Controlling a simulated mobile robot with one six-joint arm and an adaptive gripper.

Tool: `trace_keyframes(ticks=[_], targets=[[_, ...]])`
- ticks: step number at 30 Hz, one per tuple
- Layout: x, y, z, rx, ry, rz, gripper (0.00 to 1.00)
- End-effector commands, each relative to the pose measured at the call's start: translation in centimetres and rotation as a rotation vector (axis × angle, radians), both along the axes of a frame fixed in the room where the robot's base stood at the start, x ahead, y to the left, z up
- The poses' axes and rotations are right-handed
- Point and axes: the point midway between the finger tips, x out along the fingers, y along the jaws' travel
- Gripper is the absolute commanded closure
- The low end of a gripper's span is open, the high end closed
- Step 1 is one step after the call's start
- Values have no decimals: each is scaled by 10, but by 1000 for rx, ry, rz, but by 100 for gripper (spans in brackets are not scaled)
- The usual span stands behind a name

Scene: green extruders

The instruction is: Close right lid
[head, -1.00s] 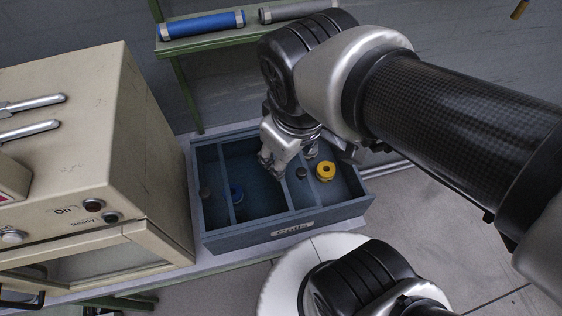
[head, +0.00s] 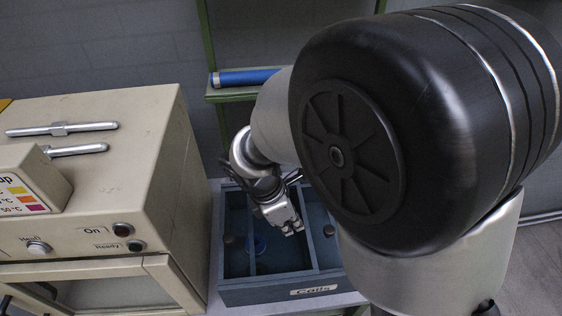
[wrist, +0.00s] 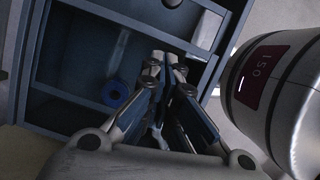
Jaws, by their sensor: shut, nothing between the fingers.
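The cream machine (head: 95,180) stands at the left in the head view, with two metal handles (head: 62,129) on its top. A framed glass front (head: 120,290) shows on its lower part and looks shut. I cannot tell which part is the right lid, and no raised lid shows. My gripper (head: 292,229) is to the right of the machine, above the blue-grey box, and apart from the machine. Its fingers are together and empty. In the wrist view the gripper (wrist: 165,60) points over the box's compartments.
The divided blue-grey box (head: 275,293), labelled on its front, holds a blue ring (head: 260,243) that also shows in the wrist view (wrist: 115,95). A blue roll (head: 247,77) lies on the green-framed shelf behind. My large arm joint hides the right side.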

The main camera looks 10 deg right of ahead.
Motion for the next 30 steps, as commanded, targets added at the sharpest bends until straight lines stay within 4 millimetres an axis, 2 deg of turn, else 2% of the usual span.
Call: trace_keyframes(ticks=[1, 8, 12, 15, 30], targets=[[-1, -5, -17, -2, 4, -3, 100], [2, -20, -62, 0, 3, -3, 100], [6, -42, -59, 1, -1, -7, 100], [8, -51, -60, 1, 0, -5, 100], [9, -59, -59, 1, 0, -4, 100]])
